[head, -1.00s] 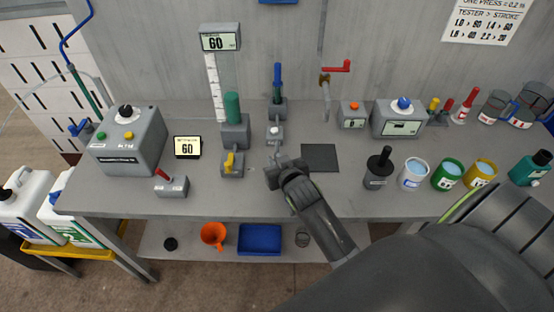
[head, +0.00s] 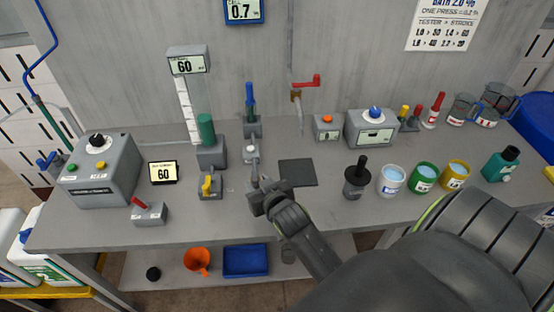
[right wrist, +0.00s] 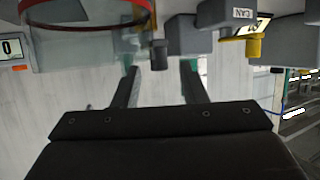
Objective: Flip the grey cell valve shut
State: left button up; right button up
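A small grey block with a pale grey knob (head: 250,154) stands on the bench in front of the blue-handled fixture (head: 250,105); it looks like the grey cell valve, but its lever position is too small to tell. My right gripper (head: 258,179) is just in front of it, low over the bench, fingers pointing at it. In the right wrist view the fingers (right wrist: 162,84) are apart with nothing between them. A short dark stub (right wrist: 158,55) on a grey block shows beyond the fingertips. My left gripper is not in view.
A yellow-handled valve (head: 208,186) stands left of the gripper, below the green cylinder (head: 206,128). A red-handled valve (head: 149,212) is further left. A dark mat (head: 297,172) lies to the right. Several paint pots, including a white one (head: 391,181), stand further right.

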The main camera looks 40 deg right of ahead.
jog(key=b+v, duration=0.2)
jog(key=v, duration=1.2)
jog(key=shift+f, duration=0.1)
jog(key=s+d+f+n+g, duration=0.1)
jog(key=s+d+f+g, duration=0.1)
jog(key=s+f+g, duration=0.4)
jog(key=s+d+f+g, duration=0.2)
jog(key=s+f+g, duration=0.15)
jog(key=s, duration=0.45)
notch_tip(320, 180, down, 25)
jog(key=d+g+y+b, duration=0.1)
jog(key=d, duration=0.1)
jog(key=s+a+f+g+b, duration=0.1)
jog(key=s+f, duration=1.4)
jog(key=f, duration=0.3)
jog(key=shift+s+a+f, duration=0.2)
jog(key=shift+s+a, duration=0.2)
